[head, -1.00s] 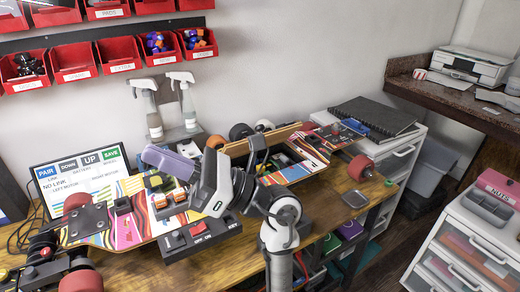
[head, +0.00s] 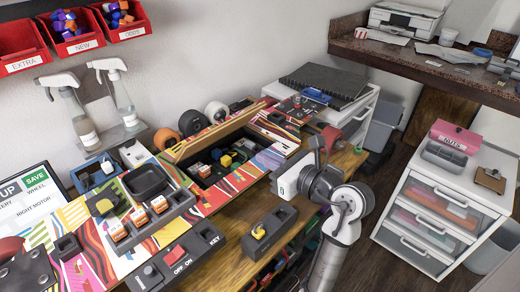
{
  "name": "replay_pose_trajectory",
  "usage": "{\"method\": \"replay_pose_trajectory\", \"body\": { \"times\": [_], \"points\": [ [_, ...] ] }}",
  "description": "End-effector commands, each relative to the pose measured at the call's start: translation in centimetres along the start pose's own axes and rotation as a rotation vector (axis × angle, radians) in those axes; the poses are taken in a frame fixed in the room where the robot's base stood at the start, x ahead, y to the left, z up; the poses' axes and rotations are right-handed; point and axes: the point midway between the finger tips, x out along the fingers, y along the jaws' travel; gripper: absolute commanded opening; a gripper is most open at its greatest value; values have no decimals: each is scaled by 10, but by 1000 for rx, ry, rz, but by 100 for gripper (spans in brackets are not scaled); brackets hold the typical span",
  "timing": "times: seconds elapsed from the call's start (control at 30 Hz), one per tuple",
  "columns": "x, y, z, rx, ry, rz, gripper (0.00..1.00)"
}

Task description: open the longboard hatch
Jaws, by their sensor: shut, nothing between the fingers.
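The longboard (head: 85,228) has a bright striped deck and lies along the wooden bench. Its hatch lid (head: 216,131) is raised and tilted up at the back edge, with its pale wooden rim showing. The hatch opening (head: 203,183) is uncovered, and small blue, yellow and orange-white blocks (head: 225,160) show inside. My gripper (head: 264,158) is shut and empty, at the right end of the opening. It appears apart from the lid. My wrist hides part of the deck's near right side.
Spray bottles (head: 113,95) stand behind. A white drawer unit (head: 430,215) is at right, with floor between it and the bench.

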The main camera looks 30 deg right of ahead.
Motion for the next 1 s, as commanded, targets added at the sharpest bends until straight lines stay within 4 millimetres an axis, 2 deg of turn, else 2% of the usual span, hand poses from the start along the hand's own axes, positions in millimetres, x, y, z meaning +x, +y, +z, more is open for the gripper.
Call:
{"method": "replay_pose_trajectory", "body": {
  "times": [0.33, 0.4, 0.63, 1.0],
  "points": [
    [75, 2, 3, 2, 0, 6, 0],
    [83, 1, 13, -2, -1, 4, 0],
    [101, 1, 28, 0, -1, 2, 0],
    [104, 1, 29, 1, -1, 3, 0]
  ]
}}
